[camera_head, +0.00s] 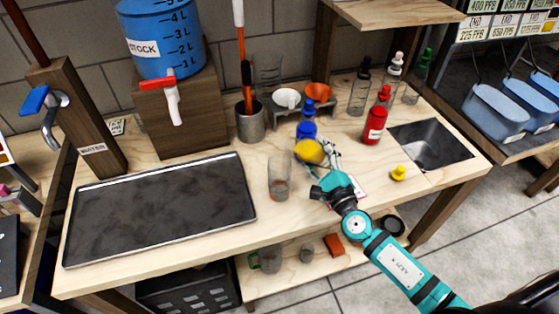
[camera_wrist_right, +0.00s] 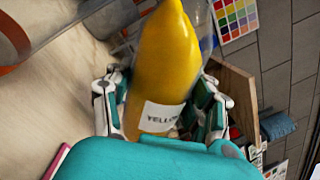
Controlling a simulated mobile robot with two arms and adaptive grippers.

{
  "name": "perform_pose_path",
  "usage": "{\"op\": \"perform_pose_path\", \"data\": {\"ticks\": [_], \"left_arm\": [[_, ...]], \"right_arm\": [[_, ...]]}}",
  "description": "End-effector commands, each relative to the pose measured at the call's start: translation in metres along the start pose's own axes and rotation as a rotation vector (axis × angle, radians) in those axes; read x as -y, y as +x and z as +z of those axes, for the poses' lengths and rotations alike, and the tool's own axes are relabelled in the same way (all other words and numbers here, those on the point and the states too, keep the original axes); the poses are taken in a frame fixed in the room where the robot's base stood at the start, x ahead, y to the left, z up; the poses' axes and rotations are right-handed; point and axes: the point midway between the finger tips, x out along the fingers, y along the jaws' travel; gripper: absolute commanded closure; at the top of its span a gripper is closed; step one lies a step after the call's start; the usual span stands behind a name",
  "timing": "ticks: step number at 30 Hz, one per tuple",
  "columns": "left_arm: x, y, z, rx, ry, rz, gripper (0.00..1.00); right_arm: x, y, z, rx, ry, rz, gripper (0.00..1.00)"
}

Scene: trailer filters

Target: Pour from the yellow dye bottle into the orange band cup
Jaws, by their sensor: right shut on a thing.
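My right gripper (camera_head: 322,163) is shut on the yellow dye bottle (camera_head: 309,151) over the middle of the table. In the right wrist view the bottle (camera_wrist_right: 165,60) sits between the two fingers, with yellow dye inside and a white label partly reading YELLO. The bottle looks tilted in the head view; its mouth is not clear. The clear cup with an orange band (camera_head: 279,178) stands on the table just left of the bottle. Part of a clear vessel with an orange band (camera_wrist_right: 18,45) shows at the left of the wrist view. My left gripper is not in view.
A yellow cap (camera_head: 398,173) lies on the table at right. A blue bottle (camera_head: 307,125) and a red bottle (camera_head: 375,122) stand behind. A dark tray (camera_head: 160,210) covers the left side. A sink (camera_head: 430,147) is at the right end.

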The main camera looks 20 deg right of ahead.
Motion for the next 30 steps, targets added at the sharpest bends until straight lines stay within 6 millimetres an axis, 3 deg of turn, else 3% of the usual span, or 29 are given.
{"op": "perform_pose_path", "data": {"ticks": [30], "left_arm": [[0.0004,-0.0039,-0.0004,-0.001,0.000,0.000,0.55]], "right_arm": [[0.0100,0.0019,0.0028,0.014,-0.082,-0.003,0.93]]}}
